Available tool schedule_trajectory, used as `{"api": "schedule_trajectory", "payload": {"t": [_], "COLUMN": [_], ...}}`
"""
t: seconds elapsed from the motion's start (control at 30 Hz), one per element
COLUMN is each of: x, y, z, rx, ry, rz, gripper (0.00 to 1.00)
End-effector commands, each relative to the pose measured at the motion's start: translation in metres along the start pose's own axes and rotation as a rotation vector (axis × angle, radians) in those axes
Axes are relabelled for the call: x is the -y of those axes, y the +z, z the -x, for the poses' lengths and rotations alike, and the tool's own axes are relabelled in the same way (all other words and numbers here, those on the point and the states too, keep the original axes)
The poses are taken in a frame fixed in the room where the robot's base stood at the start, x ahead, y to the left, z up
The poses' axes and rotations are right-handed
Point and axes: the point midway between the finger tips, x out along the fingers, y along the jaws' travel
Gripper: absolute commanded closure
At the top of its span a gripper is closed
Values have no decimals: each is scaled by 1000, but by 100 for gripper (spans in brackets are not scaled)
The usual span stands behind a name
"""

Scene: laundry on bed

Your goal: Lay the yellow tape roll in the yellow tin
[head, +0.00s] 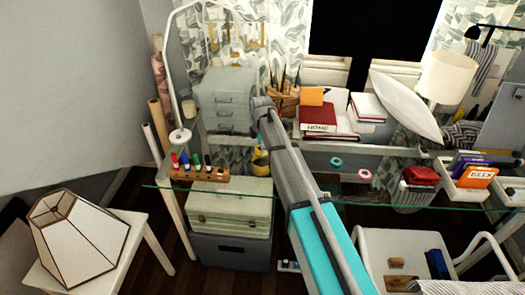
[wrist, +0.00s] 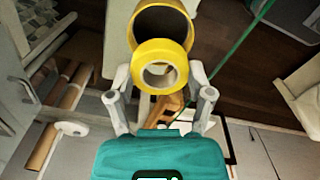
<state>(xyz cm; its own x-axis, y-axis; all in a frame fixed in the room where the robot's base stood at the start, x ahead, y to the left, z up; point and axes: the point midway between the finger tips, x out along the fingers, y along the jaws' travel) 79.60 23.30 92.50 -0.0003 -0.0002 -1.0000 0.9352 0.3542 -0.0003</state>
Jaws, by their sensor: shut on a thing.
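My gripper (wrist: 159,78) is shut on the yellow tape roll (wrist: 137,62), a ring with a pale core, its hole facing the wrist camera. The yellow tin (wrist: 191,33) shows just beyond the roll, its dark open mouth partly covered by the roll. I cannot tell whether the roll touches the tin. In the head view, my arm hides the gripper, and a yellow patch (head: 261,164) shows left of the arm; I cannot tell which yellow thing it is.
The glass desk (head: 330,193) holds a marker rack (head: 200,175), grey drawers (head: 226,98), books (head: 319,117) and two tape rings, teal (head: 336,162) and pink (head: 365,176). A cream case (head: 232,205) stands below. A lampshade (head: 78,240) stands at left.

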Motion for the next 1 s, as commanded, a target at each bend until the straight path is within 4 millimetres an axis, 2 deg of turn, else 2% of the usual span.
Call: {"api": "schedule_trajectory", "payload": {"t": [0.57,1.0], "x": [0,0], "y": [1,2], "z": [-5,-31], "rx": [0,0], "ry": [0,0], "rz": [-1,-2], "gripper": [65,65]}}
